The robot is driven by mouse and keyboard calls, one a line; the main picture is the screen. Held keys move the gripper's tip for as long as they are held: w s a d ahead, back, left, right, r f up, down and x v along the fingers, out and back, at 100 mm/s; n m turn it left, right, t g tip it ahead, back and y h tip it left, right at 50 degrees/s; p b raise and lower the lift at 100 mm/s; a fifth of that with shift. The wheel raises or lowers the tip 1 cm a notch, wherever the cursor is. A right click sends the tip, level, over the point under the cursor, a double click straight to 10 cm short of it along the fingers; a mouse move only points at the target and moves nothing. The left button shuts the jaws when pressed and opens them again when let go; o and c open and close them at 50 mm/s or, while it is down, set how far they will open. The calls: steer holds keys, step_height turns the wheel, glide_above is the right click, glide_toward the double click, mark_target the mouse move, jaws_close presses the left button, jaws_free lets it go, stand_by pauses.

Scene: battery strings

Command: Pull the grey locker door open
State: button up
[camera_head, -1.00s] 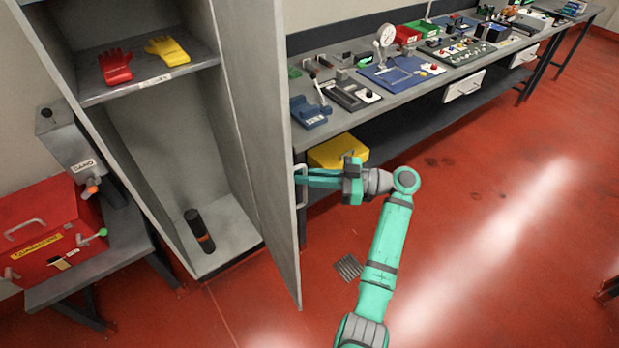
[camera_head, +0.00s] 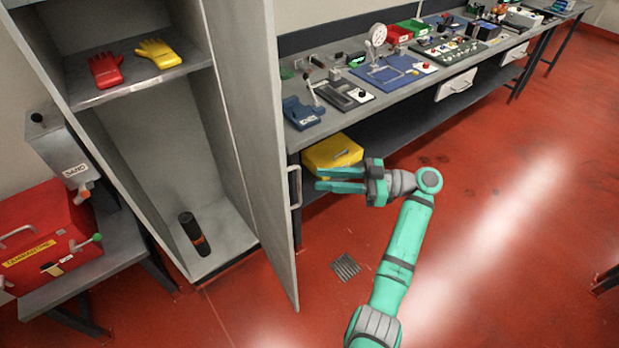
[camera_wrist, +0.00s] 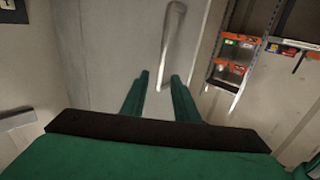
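The grey locker (camera_head: 150,130) stands with its door (camera_head: 253,150) swung wide open, its free edge toward the room. The door's bar handle (camera_head: 295,187) is near that edge, on the side facing the bench. My gripper (camera_head: 318,180) is open and empty, just right of the handle and apart from it. In the wrist view the two green fingers of my gripper (camera_wrist: 160,85) are spread, with the handle (camera_wrist: 173,40) ahead of their tips. Nothing is between the fingers.
Inside the locker are red gloves (camera_head: 105,70), yellow gloves (camera_head: 158,53) and a black cylinder (camera_head: 194,233). A workbench (camera_head: 400,90) with several tools runs to the right, a yellow bin (camera_head: 332,152) under it.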

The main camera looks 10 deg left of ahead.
steer(key=d, duration=0.3)
steer(key=shift+w+d, duration=0.1)
steer(key=shift+w, duration=0.2)
